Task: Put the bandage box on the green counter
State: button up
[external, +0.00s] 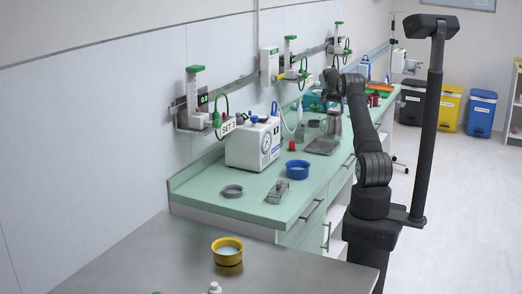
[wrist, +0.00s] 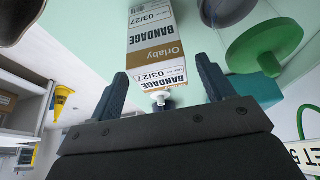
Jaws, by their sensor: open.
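The bandage box (wrist: 157,42) is a white and brown carton marked "BANDAGE" and "03/27". It shows at the top middle of the wrist view, against a pale green surface. My gripper (wrist: 162,72) is open, with its two dark fingers apart and the near end of the box in line with the gap. I cannot tell whether the fingers reach past the box's sides. In the external view my gripper (external: 331,84) is over the far part of the green counter (external: 235,208). The box cannot be made out there.
Near the gripper, the wrist view shows a green round object (wrist: 264,46), a teal block (wrist: 256,90) and a grey round object (wrist: 228,8). A blue bowl (external: 297,169), a grey dish (external: 232,191) and a white machine (external: 252,145) stand on the nearer counter, with bare patches between them.

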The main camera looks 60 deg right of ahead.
jog(key=v, duration=0.8)
jog(key=shift+d+f, duration=0.1)
jog(key=x, duration=1.1)
jog(key=shift+d+f, duration=0.15)
jog(key=shift+f, duration=0.2)
jog(key=shift+r, duration=1.45)
jog(key=shift+o, duration=0.3)
